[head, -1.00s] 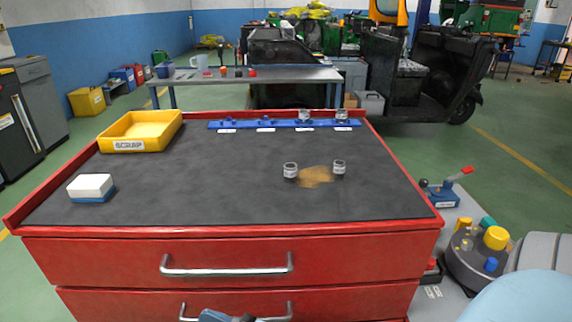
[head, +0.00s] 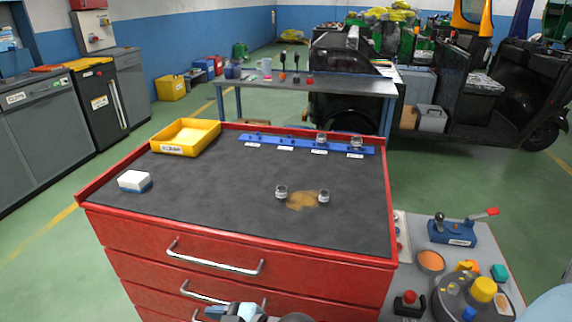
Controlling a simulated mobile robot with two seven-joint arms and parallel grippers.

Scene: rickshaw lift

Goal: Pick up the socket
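Two small metal sockets stand on the black top of the red cabinet, a left socket (head: 281,192) and a right socket (head: 324,196). A brown stain (head: 302,201) lies between them. Two more sockets, one (head: 321,140) and another (head: 356,143), sit on the blue rail (head: 270,142) at the back of the top. A grey and blue part of my own body shows at the bottom edge, in front of the drawers. I cannot make out gripper fingers in the head view.
A yellow scrap bin (head: 186,137) stands at the back left of the top. A white and blue block (head: 134,181) lies at the left. The middle of the black top (head: 220,185) is clear. A grey surface with a red-handled device (head: 453,232) is at the right.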

